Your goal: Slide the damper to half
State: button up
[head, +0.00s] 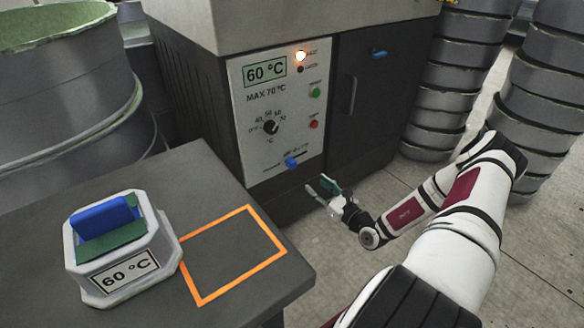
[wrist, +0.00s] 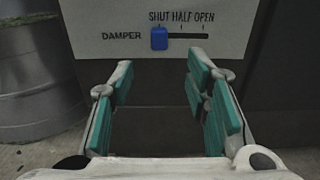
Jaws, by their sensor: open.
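The damper is a blue slider knob (wrist: 159,38) on a short dark horizontal slot (wrist: 190,36). In the wrist view it stands at the left end of the slot, under the word SHUT, with HALF and OPEN marked to the right. In the head view the blue knob (head: 291,162) shows low on the oven's pale control panel (head: 284,105). My gripper (head: 325,186) is open and empty, in front of the panel and a little below and right of the knob. In the wrist view its two green-padded fingers (wrist: 160,85) stand apart below the knob, not touching it.
The dark oven door (head: 365,100) with a handle is right of the panel. A bench (head: 215,170) at left bears a grey mould labelled 60 °C (head: 122,270) and an orange outlined square (head: 236,209). Stacked grey drums (head: 445,90) stand at right. The floor before the oven is clear.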

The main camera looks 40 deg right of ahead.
aim_at(294, 166)
jog(key=w+b, duration=0.1)
jog(key=w, duration=0.3)
jog(key=w+b, duration=0.2)
jog(key=w, duration=0.2)
jog(key=w+b, duration=0.1)
jog(key=w, duration=0.4)
jog(key=shift+a, duration=0.25)
jog(key=shift+c, duration=0.3)
grip_shut()
